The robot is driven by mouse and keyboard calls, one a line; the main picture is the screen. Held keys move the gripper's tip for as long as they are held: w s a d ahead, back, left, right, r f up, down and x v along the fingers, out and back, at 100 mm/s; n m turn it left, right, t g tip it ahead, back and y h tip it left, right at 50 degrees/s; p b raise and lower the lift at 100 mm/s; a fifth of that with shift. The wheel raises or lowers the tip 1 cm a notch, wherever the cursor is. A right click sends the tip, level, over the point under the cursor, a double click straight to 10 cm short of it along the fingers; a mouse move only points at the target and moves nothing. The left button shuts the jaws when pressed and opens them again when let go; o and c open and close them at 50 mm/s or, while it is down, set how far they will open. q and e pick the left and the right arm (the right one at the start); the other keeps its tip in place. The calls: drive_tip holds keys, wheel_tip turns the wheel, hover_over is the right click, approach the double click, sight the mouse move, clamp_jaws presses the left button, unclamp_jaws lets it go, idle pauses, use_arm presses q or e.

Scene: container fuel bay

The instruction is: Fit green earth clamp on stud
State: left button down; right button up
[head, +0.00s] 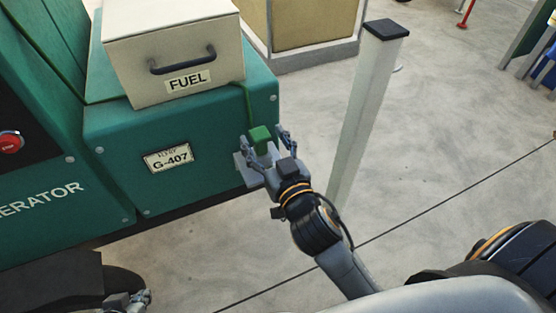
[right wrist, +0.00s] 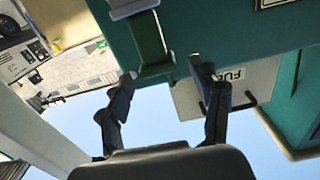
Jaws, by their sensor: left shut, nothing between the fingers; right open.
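The green earth clamp (head: 260,137) is at the right end of the teal generator, by a small grey bracket (head: 243,168). A green cable (head: 248,101) runs up from it toward the fuel box. My right gripper (head: 270,142) is open, with its fingers on either side of the clamp. In the right wrist view the clamp (right wrist: 147,40) appears just beyond and between the open fingertips (right wrist: 163,70). I cannot make out the stud or whether the clamp is on it. My left gripper (head: 140,298) is shut and empty at the bottom left, low beside the generator.
The cream fuel box (head: 175,50) sits on top of the teal generator (head: 110,180). A pale square post (head: 366,110) stands just right of my right gripper. A tan block on a grey plinth (head: 310,55) is behind. Open concrete floor lies to the right.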

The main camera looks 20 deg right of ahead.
drive_tip(key=s, duration=0.9)
drive_tip(key=shift+s+d, duration=0.15)
drive_tip(key=shift+d, duration=0.05)
